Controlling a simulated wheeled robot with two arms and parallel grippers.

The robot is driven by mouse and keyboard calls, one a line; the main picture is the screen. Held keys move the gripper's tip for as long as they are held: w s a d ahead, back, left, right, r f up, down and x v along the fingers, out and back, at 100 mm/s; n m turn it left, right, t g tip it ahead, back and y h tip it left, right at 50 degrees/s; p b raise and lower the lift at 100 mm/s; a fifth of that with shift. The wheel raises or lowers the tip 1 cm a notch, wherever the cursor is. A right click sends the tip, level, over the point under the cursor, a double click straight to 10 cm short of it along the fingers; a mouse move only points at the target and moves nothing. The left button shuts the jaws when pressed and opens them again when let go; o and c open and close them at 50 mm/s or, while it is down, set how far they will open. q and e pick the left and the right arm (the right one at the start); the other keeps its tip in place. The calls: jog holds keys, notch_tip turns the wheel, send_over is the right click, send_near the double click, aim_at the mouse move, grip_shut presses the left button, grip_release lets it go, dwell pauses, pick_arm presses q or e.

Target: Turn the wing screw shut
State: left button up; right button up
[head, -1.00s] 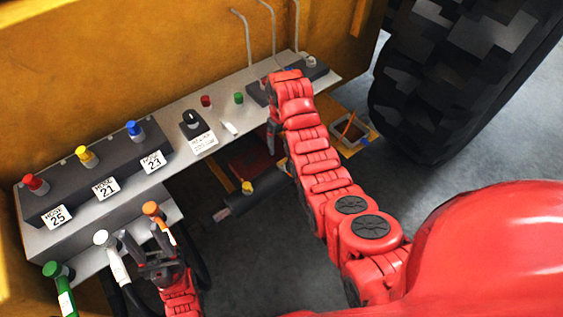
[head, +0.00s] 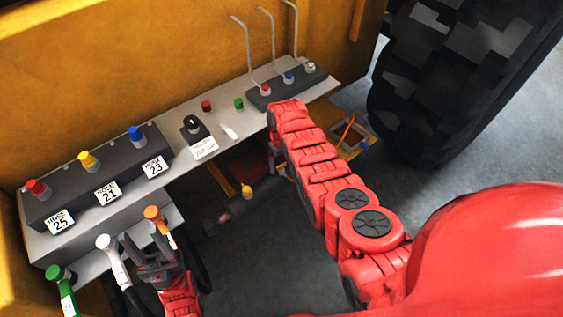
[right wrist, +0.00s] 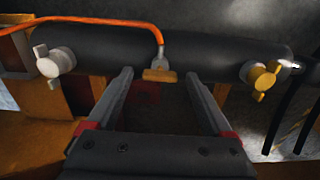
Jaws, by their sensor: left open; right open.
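A dark cylinder (right wrist: 190,50) spans the right wrist view. It carries a yellow wing screw (right wrist: 263,76) at its right end and a pale grey wing screw (right wrist: 60,62) at its left end. In the head view the yellow wing screw (head: 247,191) stands on the dark cylinder (head: 248,204) below the shelf. My right gripper (right wrist: 160,74) is open and empty, its fingers pointing at the cylinder's middle, left of the yellow screw and apart from it. In the head view its fingers are mostly hidden by my arm. My left gripper (head: 143,243) is open beside the hose handles.
An orange hose (right wrist: 110,21) runs over the cylinder to a tan block (right wrist: 160,75) between my right fingertips. White (head: 113,255), orange-topped (head: 157,222) and green (head: 60,282) hose handles hang at the left. A grey shelf (head: 222,120) and large tire (head: 450,80) border the space.

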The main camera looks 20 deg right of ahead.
jog(key=shift+c, duration=0.3)
grip_shut()
jog(key=shift+m, duration=0.4)
jog(key=m+b, duration=0.1)
jog(key=m, duration=0.2)
jog(key=shift+f+m, duration=0.1)
jog(key=shift+m, duration=0.3)
jog(key=m+b, duration=0.1)
jog(key=m, duration=0.3)
jog(key=shift+m, duration=0.3)
jog(key=m, duration=0.3)
jog(key=shift+m, duration=0.3)
jog(key=m, duration=0.4)
jog(key=shift+m, duration=0.4)
